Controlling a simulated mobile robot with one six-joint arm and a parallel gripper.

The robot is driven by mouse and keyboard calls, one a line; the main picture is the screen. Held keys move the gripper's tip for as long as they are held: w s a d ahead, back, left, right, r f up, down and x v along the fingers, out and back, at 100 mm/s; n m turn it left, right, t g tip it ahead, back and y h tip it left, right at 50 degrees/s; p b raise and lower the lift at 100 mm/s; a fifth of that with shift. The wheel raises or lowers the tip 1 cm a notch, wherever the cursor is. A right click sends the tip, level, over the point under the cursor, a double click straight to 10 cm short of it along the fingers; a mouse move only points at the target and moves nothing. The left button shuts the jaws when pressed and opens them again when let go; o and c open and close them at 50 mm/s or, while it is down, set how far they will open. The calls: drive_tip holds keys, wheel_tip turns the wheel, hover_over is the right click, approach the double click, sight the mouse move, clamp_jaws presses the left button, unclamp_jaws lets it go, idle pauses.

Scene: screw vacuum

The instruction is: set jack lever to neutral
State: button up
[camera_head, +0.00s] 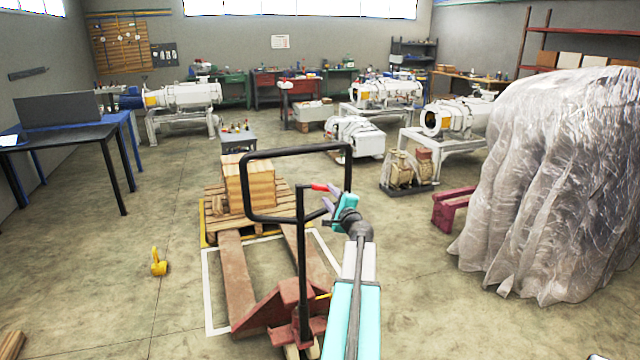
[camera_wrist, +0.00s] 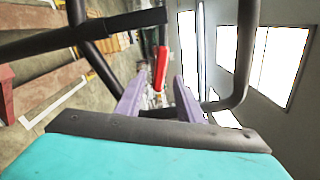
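The pallet jack (camera_head: 285,305) stands on the floor in front of me, with a black looped handle (camera_head: 347,165). Its small red lever (camera_head: 321,187) sticks out from the handle's upright. My gripper (camera_head: 328,197) is at the right part of the handle loop, with its lilac fingertips close to the lever. In the wrist view the red lever (camera_wrist: 161,68) lies in line with the gap between the two spread fingers of my gripper (camera_wrist: 159,82). The gap looks empty nearer the palm. I cannot tell whether a finger touches the lever.
Black handle bars (camera_wrist: 80,33) cross close around my fingers. A wooden pallet (camera_head: 215,222) with a wooden box (camera_head: 250,182) sits beyond the forks. A plastic-wrapped object (camera_head: 560,180) stands at right. A yellow object (camera_head: 158,262) lies on open floor at left.

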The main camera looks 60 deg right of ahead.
drive_tip(key=p+x, duration=0.3)
drive_tip(key=x, duration=0.7)
idle(0.3)
drive_tip(key=shift+w+d, duration=0.1)
drive_tip(key=shift+w, duration=0.05)
clamp_jaws()
